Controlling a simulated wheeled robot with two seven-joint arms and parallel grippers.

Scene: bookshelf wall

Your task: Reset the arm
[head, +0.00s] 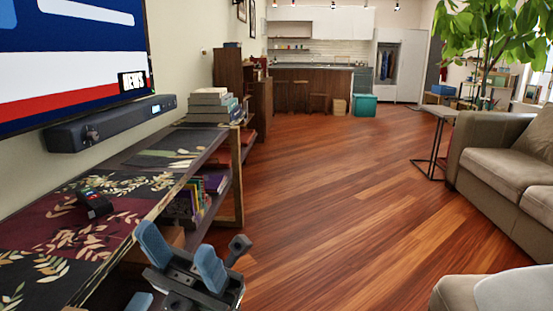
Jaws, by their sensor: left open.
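My left gripper (183,256) shows at the bottom of the head view, its two blue-grey fingers pointing up and spread apart. It is open, with nothing visible between the fingers. It is beside the front edge of the low shelf unit (190,172), in front of its lower shelves. My right gripper is not in view.
A small black object (95,203) lies on the leaf-patterned shelf top. Stacked books (212,103) stand at its far end. A soundbar (115,122) and TV (70,55) are on the left wall. A sofa (505,165) is at right. The wooden floor (330,190) between is clear.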

